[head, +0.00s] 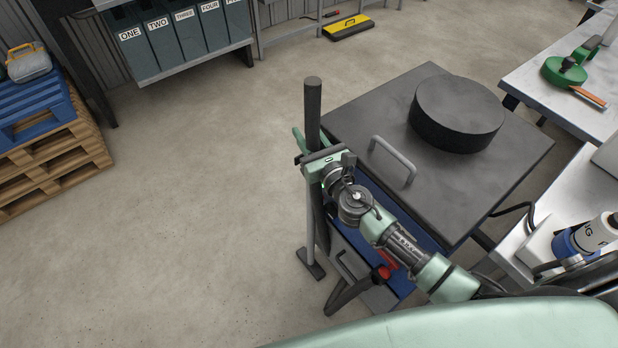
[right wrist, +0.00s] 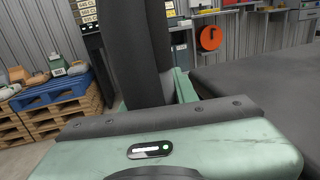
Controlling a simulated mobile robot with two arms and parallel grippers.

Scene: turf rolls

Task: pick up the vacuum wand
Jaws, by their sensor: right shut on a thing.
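The vacuum wand (head: 313,98) stands upright at the left side of a dark-topped cart. It has a thick dark grip at the top, a pale tube below, and a flat dark foot (head: 310,263) at floor level. I cannot tell whether the foot touches the floor. My right gripper (head: 312,152) is shut around the dark grip section, below its top end. In the right wrist view, the wand's dark grip (right wrist: 133,50) rises between the green fingers. My left gripper is not in view.
The cart top (head: 350,110) carries a black round block (head: 456,115) and a grey handle (head: 393,160). Pallets (head: 50,165) stand at left, a binder shelf (head: 190,65) behind, and a workbench (head: 545,95) at right. The floor left of the wand is clear.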

